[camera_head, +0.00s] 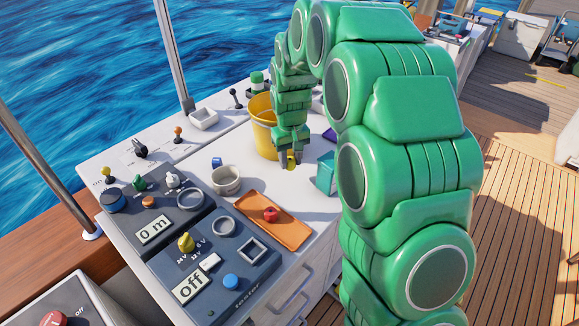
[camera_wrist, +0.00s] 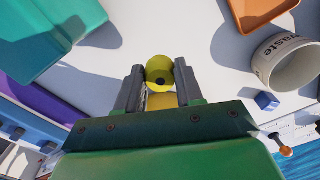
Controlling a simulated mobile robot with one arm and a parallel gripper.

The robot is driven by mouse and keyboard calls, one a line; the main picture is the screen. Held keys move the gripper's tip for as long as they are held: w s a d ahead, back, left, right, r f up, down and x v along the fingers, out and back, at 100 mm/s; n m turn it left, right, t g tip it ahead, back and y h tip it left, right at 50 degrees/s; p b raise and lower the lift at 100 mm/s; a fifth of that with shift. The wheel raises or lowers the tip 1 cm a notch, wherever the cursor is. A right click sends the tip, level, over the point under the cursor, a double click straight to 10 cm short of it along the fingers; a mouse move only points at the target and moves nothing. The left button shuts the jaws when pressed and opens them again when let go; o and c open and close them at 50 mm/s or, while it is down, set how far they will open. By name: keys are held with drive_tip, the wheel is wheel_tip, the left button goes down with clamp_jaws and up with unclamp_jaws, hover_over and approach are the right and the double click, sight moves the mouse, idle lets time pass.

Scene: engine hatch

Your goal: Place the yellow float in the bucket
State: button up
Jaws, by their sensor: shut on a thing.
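My gripper (camera_head: 291,160) points down at the worktop, just in front of the yellow bucket (camera_head: 262,128). In the wrist view my gripper (camera_wrist: 159,78) is shut on the yellow float (camera_wrist: 159,69), a round piece with a dark hole, held between the two fingertips. The float (camera_head: 291,162) shows only as a small yellow patch between the fingers in the head view. It is outside the bucket; I cannot tell whether it touches the worktop. My arm hides part of the bucket's right side. More yellow shows behind the float in the wrist view.
A teal box (camera_head: 326,173) stands close right of my gripper. A pale cup (camera_head: 226,180), marked "waste" in the wrist view (camera_wrist: 286,62), and a blue cube (camera_head: 217,162) stand left. An orange tray (camera_head: 285,234) holds a red piece (camera_head: 271,214). Control panels (camera_head: 215,262) fill the front.

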sight(290, 167)
drive_tip(key=shift+w+a+f, duration=0.1)
drive_tip(key=shift+w+f, duration=0.55)
drive_tip(key=shift+f, duration=1.6)
drive_tip(key=shift+f, duration=0.15)
drive_tip(key=o, duration=1.1)
